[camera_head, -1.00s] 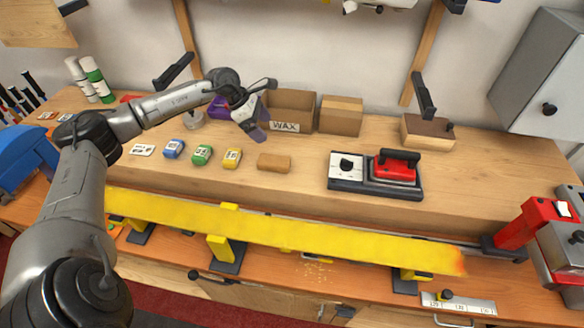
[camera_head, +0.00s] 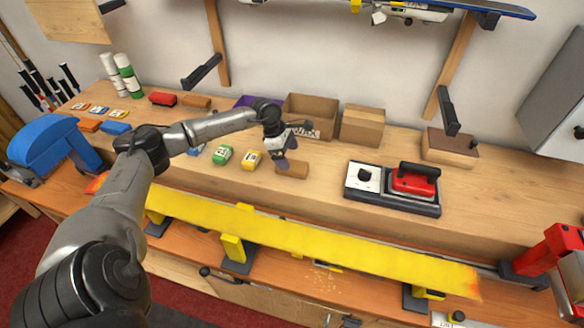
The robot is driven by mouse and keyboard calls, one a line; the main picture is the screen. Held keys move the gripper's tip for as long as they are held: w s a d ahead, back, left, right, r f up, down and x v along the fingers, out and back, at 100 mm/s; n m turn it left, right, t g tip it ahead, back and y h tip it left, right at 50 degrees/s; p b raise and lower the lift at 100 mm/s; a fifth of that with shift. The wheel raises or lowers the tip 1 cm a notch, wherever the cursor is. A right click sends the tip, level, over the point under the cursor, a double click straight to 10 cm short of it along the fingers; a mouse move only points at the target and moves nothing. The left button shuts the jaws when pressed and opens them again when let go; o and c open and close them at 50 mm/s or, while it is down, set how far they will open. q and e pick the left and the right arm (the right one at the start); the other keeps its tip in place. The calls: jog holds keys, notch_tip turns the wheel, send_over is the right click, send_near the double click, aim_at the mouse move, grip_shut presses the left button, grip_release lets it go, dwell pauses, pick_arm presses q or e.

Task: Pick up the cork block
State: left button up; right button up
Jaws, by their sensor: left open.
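The cork block (camera_head: 297,171) is a small tan-brown block lying on the wooden bench, right of the yellow wax block (camera_head: 251,159). My left gripper (camera_head: 286,157) is open, with its dark purple-grey fingers at the block's left and back side. The gripper hides part of the block. I cannot tell whether the fingers touch it or hang just above it. My right gripper does not show.
A green wax block (camera_head: 223,155) lies to the left. Behind stand a WAX box (camera_head: 311,108) and a closed carton (camera_head: 362,124). A red waxing iron (camera_head: 414,181) sits to the right.

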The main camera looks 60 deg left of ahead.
aim_at(291, 164)
pick_arm(q)
jog(key=x, duration=0.4)
jog(key=shift+s+d+f+p, duration=0.15)
jog(key=shift+p, duration=0.2)
jog(key=shift+f, duration=0.25)
jog(key=shift+f, duration=0.15)
jog(key=shift+c, duration=0.2)
jog(key=c, duration=1)
jog(key=shift+o, duration=0.2)
